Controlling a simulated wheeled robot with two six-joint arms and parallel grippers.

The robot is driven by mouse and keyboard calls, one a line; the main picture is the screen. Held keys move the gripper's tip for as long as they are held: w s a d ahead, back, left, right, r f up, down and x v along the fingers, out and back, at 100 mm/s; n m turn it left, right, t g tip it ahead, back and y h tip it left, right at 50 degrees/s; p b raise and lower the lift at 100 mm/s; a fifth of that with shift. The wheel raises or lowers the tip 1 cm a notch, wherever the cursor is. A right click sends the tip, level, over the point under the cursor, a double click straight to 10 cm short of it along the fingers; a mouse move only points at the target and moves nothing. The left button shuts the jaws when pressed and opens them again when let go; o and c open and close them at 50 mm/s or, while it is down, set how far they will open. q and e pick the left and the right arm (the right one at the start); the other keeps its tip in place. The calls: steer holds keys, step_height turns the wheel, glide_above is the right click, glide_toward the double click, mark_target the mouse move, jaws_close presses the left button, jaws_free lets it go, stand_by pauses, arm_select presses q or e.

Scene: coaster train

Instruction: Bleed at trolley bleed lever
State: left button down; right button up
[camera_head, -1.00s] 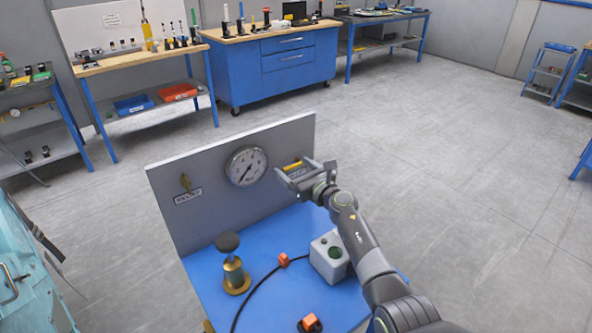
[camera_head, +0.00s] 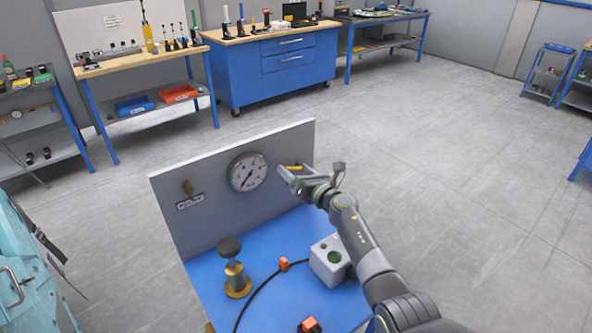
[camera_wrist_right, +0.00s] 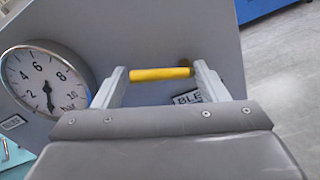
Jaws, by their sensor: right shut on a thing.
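The yellow bleed lever (camera_head: 295,167) sticks out from the grey upright panel (camera_head: 216,215), right of the gauge. It also shows in the right wrist view (camera_wrist_right: 160,73), lying across between the fingertips. My right gripper (camera_head: 287,173) is shut on the lever; its two fingers (camera_wrist_right: 157,80) sit at the lever's two ends. A label beginning "BLE" (camera_wrist_right: 187,98) is partly hidden behind a finger. My left gripper is out of view.
Workbenches stand behind; the floor between is clear.

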mark_target(297, 156)
steer(key=m+p, duration=0.1)
steer(key=m, duration=0.1)
steer(key=r+m, duration=0.1)
steer(key=shift+w+d+r+m+p, duration=0.1)
steer(key=shift+w+d+m+p, duration=0.1)
steer(key=shift+m+p, duration=0.2)
steer(key=m, duration=0.1)
steer(key=m+p, duration=0.1)
steer(key=m, duration=0.1)
steer(key=shift+w+d+r+m, duration=0.15)
steer(key=shift+d+r+m, duration=0.1)
steer(key=shift+d+m, duration=0.1)
steer(key=shift+w+d+r+m+p, duration=0.15)
steer(key=shift+m+p, duration=0.15)
steer(key=shift+m, duration=0.35)
steer(key=shift+d+m+p, duration=0.1)
steer(key=shift+m+p, duration=0.2)
steer(key=shift+m, duration=0.3)
steer(key=shift+w+d+m+p, duration=0.15)
steer(key=shift+d+m+p, duration=0.05)
steer(key=shift+m, duration=0.75)
steer(key=shift+w+d+m+p, duration=0.1)
steer(key=shift+d+m+p, duration=0.1)
steer(key=shift+m, duration=0.75)
steer(key=o, duration=1)
steer(key=shift+d, duration=0.1)
